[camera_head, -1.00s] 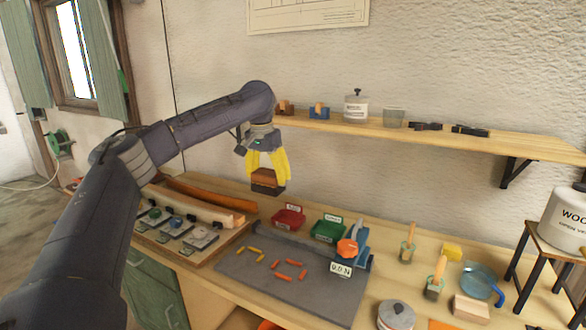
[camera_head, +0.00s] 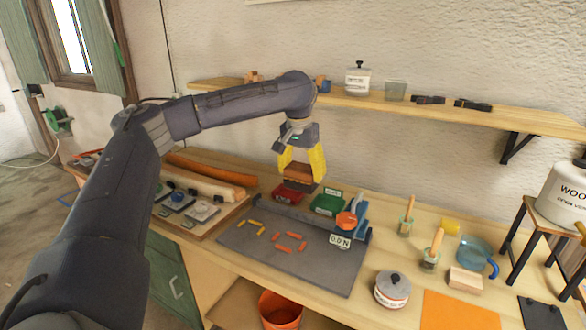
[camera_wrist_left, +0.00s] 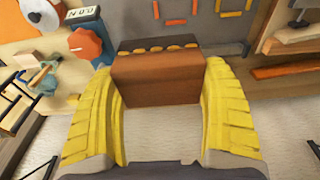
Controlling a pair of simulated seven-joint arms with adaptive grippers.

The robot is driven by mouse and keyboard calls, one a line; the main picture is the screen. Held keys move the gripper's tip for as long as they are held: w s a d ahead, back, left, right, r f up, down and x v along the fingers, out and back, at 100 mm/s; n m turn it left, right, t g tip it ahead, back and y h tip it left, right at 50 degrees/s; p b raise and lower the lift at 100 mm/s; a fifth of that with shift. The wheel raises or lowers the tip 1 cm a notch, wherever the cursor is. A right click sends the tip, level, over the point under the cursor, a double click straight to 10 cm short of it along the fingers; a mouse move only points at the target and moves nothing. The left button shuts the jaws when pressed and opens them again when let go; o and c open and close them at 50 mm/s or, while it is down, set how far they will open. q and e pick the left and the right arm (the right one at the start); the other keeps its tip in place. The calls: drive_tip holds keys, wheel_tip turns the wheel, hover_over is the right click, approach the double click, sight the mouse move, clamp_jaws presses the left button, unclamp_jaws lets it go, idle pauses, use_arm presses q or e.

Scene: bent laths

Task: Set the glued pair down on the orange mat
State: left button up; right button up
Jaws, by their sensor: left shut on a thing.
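My left gripper (camera_head: 301,165) is shut on the glued pair (camera_head: 298,176), a dark brown block with a lighter reddish-brown part. It holds the pair in the air above the back of the bench, near the red and green bins. In the left wrist view the pair (camera_wrist_left: 156,78) sits between the yellow fingers, with several orange-yellow spots along its far edge. The orange mat (camera_head: 458,311) lies flat at the bench's front right, well to the right of the gripper, and its visible top is bare. My right gripper is out of view.
A grey board (camera_head: 290,248) with small orange and yellow sticks lies below the gripper. A clamp with a dial (camera_head: 346,220) stands at its right end. A white lidded pot (camera_head: 392,289) is left of the mat; a wooden block (camera_head: 466,279) lies behind it.

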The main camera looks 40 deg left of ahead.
use_arm(q)
drive_tip(key=w+d, duration=0.2)
drive_tip(key=d, duration=2.3)
drive_tip(key=w+d, duration=0.2)
drive_tip(key=d, duration=2.3)
wheel_tip(320, 180, down, 24)
drive_tip(key=shift+f, duration=0.15)
idle(0.5)
drive_tip(key=shift+f, duration=0.65)
idle(0.6)
